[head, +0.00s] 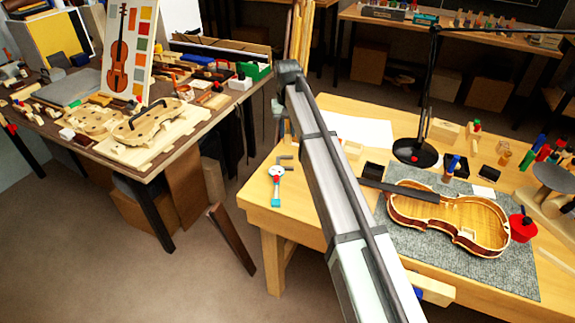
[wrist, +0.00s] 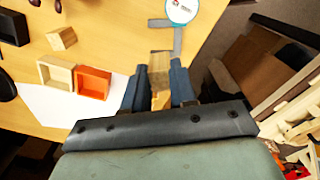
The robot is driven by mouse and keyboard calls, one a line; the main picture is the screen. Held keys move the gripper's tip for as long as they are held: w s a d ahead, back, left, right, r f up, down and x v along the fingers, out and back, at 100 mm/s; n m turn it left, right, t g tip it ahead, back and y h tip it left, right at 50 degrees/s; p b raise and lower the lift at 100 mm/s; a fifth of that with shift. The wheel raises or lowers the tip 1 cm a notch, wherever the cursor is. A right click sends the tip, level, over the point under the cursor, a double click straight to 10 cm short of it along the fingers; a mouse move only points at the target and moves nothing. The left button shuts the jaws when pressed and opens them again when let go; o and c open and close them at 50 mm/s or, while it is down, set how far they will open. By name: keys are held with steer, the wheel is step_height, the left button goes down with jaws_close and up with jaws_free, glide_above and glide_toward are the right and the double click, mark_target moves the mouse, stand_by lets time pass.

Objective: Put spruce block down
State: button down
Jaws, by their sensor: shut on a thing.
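The spruce block (wrist: 161,66) is a pale wooden piece between the two blue-grey fingers of my gripper (wrist: 158,84) in the wrist view. The fingers are shut on its sides, and it sticks out past their tips. It is over the workbench (wrist: 125,30) near its edge; I cannot tell whether it touches the top. In the head view my arm crosses the workbench (head: 258,196), and I cannot make out the block there.
A grey L-shaped tool (wrist: 178,40) and a round white-faced gauge (wrist: 182,10) lie just beyond the block. White paper (wrist: 45,105), a cream box (wrist: 56,76), an orange box (wrist: 92,82) and a small wooden block (wrist: 62,38) are to the left. A violin body (head: 450,215) lies on a grey mat (head: 500,275).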

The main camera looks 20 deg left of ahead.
steer(key=shift+m, duration=0.7)
steer(key=shift+f, duration=5)
steer(key=shift+f, duration=0.1)
steer(key=c, duration=0.9)
jaws_free()
step_height(320, 180, up, 12)
steer(key=shift+r, duration=0.1)
